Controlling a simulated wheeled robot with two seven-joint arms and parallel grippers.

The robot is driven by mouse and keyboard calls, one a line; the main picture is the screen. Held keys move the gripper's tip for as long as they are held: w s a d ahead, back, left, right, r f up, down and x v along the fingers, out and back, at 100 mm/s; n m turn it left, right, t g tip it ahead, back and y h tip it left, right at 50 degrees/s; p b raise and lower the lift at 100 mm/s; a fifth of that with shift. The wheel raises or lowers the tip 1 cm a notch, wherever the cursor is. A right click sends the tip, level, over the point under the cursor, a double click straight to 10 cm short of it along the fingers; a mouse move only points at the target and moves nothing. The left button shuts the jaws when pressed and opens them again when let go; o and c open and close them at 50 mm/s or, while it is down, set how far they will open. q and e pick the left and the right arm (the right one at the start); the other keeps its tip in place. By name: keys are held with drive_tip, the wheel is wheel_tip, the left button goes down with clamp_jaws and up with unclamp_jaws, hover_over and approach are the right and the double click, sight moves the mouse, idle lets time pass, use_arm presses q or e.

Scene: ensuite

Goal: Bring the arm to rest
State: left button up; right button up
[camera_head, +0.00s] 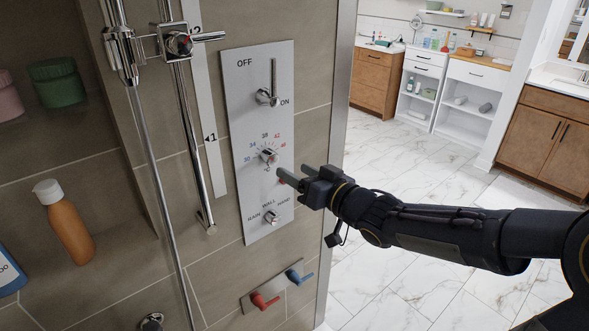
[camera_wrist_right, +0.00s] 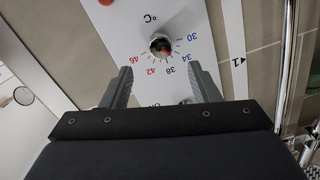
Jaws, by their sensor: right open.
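My right gripper (camera_head: 292,175) is in front of a grey shower control panel (camera_head: 240,115) on the tiled wall, its arm coming in from the right. In the right wrist view its two fingers (camera_wrist_right: 165,80) are apart with nothing between them. The temperature knob (camera_head: 268,156), with a numbered scale, lies beyond the fingertips; it also shows in the wrist view (camera_wrist_right: 160,45). Whether a finger touches the panel I cannot tell. My left gripper is not in view.
The panel has an OFF/ON lever (camera_head: 268,97) above and a RAIN/WALL/HAND selector (camera_head: 271,217) below. A chrome rail (camera_head: 190,130) stands left. Red (camera_head: 265,301) and blue (camera_head: 299,277) handles sit low on the wall. An orange bottle (camera_head: 67,228) is left. Marble floor (camera_head: 400,285) lies open at right.

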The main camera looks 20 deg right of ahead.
drive_tip(key=s+d+f+m+g+h, duration=0.2)
drive_tip(key=s+d+f+h, duration=0.1)
drive_tip(key=s, duration=0.3)
drive_tip(key=s+d+f+m+g+h, duration=0.1)
drive_tip(key=s+d+f+g+h, duration=0.2)
drive_tip(key=s+h, duration=0.15)
drive_tip(key=s+a+f+g+y, duration=0.2)
drive_tip(key=s+f, duration=0.1)
drive_tip(key=s, duration=0.6)
drive_tip(key=s+a+f+g+y, duration=0.2)
drive_tip(key=s+a+f+g, duration=0.1)
drive_tip(key=s, duration=0.6)
drive_tip(key=shift+s+a+f, duration=0.15)
drive_tip(key=shift+a+f, duration=0.05)
drive_tip(key=shift+a, duration=0.1)
drive_tip(key=shift+o, duration=0.2)
drive_tip(key=shift+y, duration=0.25)
